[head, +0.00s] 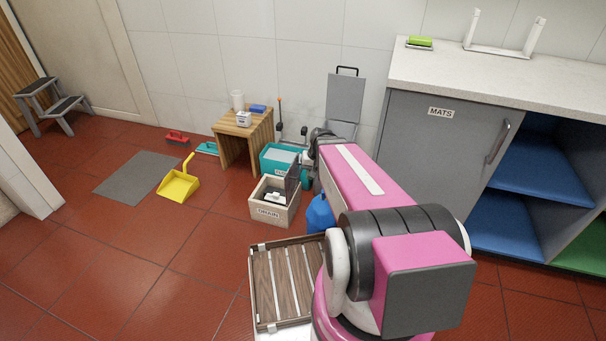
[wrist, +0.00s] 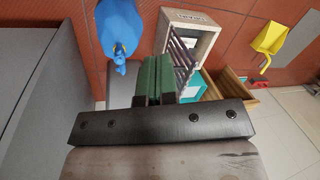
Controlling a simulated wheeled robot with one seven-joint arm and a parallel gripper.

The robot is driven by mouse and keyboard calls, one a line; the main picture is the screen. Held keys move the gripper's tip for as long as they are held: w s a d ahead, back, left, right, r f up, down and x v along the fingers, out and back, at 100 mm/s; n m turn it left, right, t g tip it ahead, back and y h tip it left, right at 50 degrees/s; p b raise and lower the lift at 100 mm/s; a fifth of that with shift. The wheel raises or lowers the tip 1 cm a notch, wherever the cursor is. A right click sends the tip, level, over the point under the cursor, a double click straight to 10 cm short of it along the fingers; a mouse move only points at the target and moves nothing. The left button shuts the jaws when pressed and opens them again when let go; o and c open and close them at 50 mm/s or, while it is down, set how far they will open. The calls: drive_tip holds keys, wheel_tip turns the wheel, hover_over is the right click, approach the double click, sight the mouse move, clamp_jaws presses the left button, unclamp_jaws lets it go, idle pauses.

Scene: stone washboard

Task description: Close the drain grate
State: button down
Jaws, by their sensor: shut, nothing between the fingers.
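The drain box (head: 267,213) is a pale open-topped box with a DRAIN label, on the floor in the middle of the head view. Its dark slatted grate (head: 292,178) stands raised at the box's right side. In the wrist view the box (wrist: 204,33) is at the top, and the grate (wrist: 181,58) shows as dark bars along it. My gripper (wrist: 153,80) has green finger pads pressed together, empty, close beside the grate in that view; I cannot tell whether they touch it. In the head view my arm hides most of the gripper.
A teal bin (head: 275,160) stands right behind the box, and a wooden stool (head: 240,130) behind that. A blue object (head: 319,214) lies right of the box. A yellow dustpan (head: 180,184) and grey mat (head: 137,175) lie left. A grey cabinet (head: 425,150) bounds the right.

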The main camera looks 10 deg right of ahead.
drive_tip(key=w+d+f+m+t+y, duration=0.2)
drive_tip(key=w+d+f, duration=0.2)
drive_tip(key=w+d, duration=0.3)
drive_tip(key=w+d+f+m+t+y, duration=0.25)
drive_tip(key=w+d+f, duration=0.25)
drive_tip(key=w, duration=0.4)
drive_tip(key=a+r+x, duration=0.1)
drive_tip(key=x, duration=1.1)
drive_tip(key=shift+w+a+g, duration=0.25)
drive_tip(key=shift+a+g, duration=0.1)
drive_tip(key=shift+a, duration=0.25)
drive_tip(key=shift+a, duration=0.1)
